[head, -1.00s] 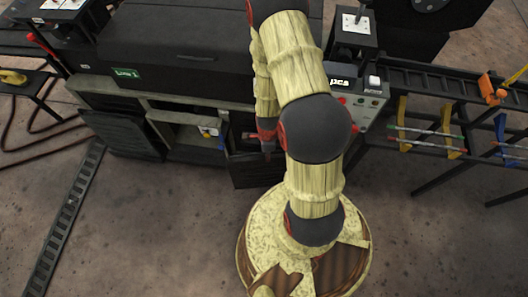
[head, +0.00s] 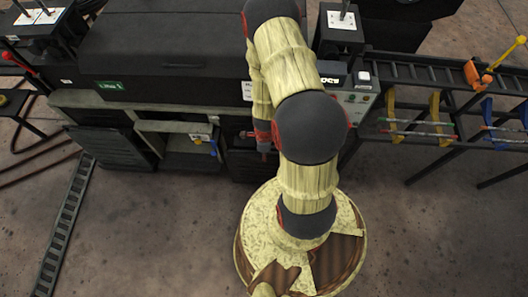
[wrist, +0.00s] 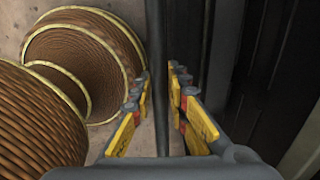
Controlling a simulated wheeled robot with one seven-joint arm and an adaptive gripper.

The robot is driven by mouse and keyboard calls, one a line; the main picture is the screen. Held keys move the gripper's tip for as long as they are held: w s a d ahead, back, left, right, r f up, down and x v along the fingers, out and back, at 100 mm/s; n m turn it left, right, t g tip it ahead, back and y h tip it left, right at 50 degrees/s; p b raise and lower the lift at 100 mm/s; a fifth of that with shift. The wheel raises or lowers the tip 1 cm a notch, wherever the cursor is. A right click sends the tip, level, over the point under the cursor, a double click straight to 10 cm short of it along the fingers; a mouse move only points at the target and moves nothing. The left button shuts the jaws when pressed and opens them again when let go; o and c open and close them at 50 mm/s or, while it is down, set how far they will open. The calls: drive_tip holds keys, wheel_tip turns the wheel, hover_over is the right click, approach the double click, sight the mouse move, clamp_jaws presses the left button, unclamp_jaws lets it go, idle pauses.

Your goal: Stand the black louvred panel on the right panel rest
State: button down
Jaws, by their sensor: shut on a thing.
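My gripper (wrist: 158,112) has yellow-padded fingers on either side of a thin dark upright edge (wrist: 157,60) in the wrist view. It is shut on this edge, which I take to be the black louvred panel. In the head view the dark panel (head: 246,169) hangs upright below my red-tipped wrist, in front of the right part of the machine's lower front. My arm covers part of it, and my gripper's fingers are hidden there. I cannot make out the right panel rest in either view.
Another dark louvred panel (head: 104,147) stands at the machine's lower left, beside an open bay (head: 187,155). Rope-wound drums (wrist: 85,60) lie left of my fingers. A rack with coloured brackets (head: 435,115) stands right. A slotted rail (head: 62,225) lies on the floor.

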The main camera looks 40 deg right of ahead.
drive_tip(key=shift+w+d+p, duration=2.15)
drive_tip(key=shift+d+p, duration=0.35)
drive_tip(key=shift+p, duration=0.65)
drive_tip(key=shift+w+d+f+b, duration=0.1)
drive_tip(key=shift+f+b, duration=0.55)
drive_tip(key=shift+f, duration=0.3)
drive_tip(key=shift+w+d+f+b, duration=0.1)
drive_tip(key=shift+d+f+b, duration=0.05)
drive_tip(key=shift+f+b, duration=0.65)
drive_tip(key=shift+w+d+f+b, duration=0.1)
drive_tip(key=shift+f+b, duration=0.4)
drive_tip(key=shift+f, duration=0.6)
drive_tip(key=shift+f+b, duration=0.35)
drive_tip(key=shift+f, duration=0.05)
drive_tip(key=c, duration=1.7)
unclamp_jaws()
drive_tip(key=shift+o, duration=0.2)
drive_tip(key=shift+s+a+f, duration=0.1)
drive_tip(key=shift+s, duration=0.05)
wheel_tip(320, 180, up, 12)
